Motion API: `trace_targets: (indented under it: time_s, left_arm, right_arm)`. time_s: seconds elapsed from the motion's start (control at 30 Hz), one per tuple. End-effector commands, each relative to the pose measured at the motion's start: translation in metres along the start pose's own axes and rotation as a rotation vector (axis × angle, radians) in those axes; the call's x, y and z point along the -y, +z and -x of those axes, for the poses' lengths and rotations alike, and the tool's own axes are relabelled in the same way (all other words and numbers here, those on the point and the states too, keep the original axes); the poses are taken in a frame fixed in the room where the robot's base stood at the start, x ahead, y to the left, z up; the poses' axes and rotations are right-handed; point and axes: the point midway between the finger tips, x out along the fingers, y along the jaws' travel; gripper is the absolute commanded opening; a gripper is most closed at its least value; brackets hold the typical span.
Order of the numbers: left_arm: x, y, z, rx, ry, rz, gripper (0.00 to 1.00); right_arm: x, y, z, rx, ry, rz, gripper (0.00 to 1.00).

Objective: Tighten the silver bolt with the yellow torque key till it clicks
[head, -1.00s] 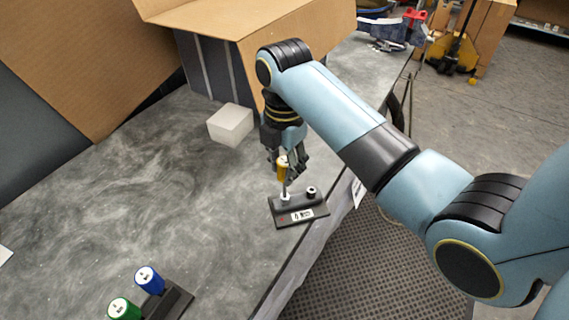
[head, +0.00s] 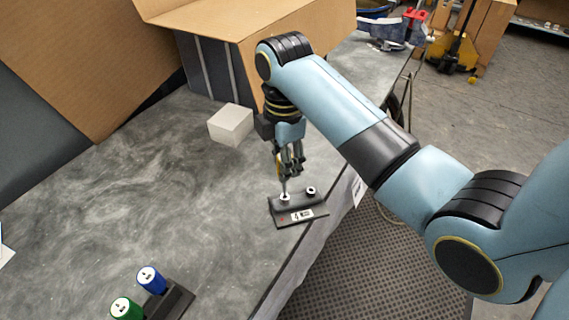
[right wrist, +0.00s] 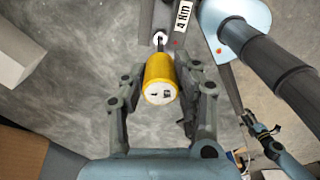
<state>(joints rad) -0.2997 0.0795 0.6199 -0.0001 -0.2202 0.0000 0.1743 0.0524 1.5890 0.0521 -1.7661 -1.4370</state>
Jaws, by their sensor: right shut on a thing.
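The yellow torque key (right wrist: 160,80) stands roughly upright. Its thin shaft (head: 285,187) reaches down to the silver bolt (head: 285,197) at the left end of a dark block (head: 300,215). In the right wrist view the shaft meets the silver bolt (right wrist: 160,39). My right gripper (head: 288,165) is shut on the key's handle, one finger on either side, above the block; the fingers hide most of the handle in the head view. My left gripper (right wrist: 249,124) appears small at the lower right of the right wrist view; its fingers are too small to judge.
A second, dark bolt (head: 310,191) sits on the block, whose label (right wrist: 184,15) reads 4 Nm. A white cube (head: 231,125) stands behind to the left. Blue (head: 150,279) and green (head: 125,308) handles stand in a holder at the front.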

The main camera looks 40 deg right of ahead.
Motion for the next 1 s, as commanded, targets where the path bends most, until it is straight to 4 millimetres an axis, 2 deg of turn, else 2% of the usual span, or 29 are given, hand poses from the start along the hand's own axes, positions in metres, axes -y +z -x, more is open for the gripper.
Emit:
trace_targets:
  time_s: [0.7,1.0]
  left_arm:
    - [0.000,0.000,0.000,0.000,0.000,0.000,0.40]
    - [0.000,0.000,0.000,0.000,0.000,0.000,0.40]
  right_arm:
    - [0.000,0.000,0.032,0.000,0.001,0.001,0.00]
    - [0.000,0.000,0.036,0.000,0.001,0.001,0.00]
